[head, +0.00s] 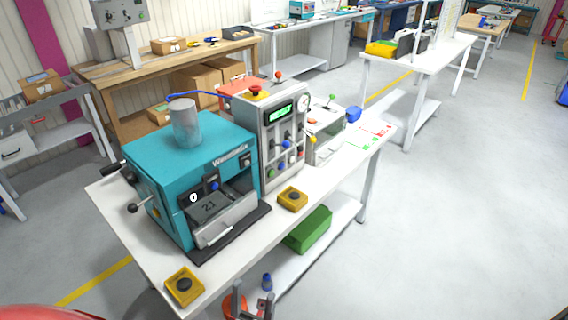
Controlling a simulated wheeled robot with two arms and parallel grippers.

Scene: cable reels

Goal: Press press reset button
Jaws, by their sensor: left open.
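A teal press (190,150) stands on a white bench. Beside it is a grey control box (270,130) with a green display and several small knobs and buttons in blue, red and green. A red mushroom button (255,90) sits on a yellow base on top. Two yellow boxes with black buttons lie on the bench, one at the front corner (184,285) and one by the press (292,198). No label shows which button is the reset. My left gripper (254,302) is open and empty at the bottom edge, below the bench front and apart from the buttons. My right gripper is not visible.
The white bench top (340,163) carries a small grey unit and coloured cards at its far end. A green bin (309,229) is on its lower shelf. The floor at right is clear. Other benches stand behind.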

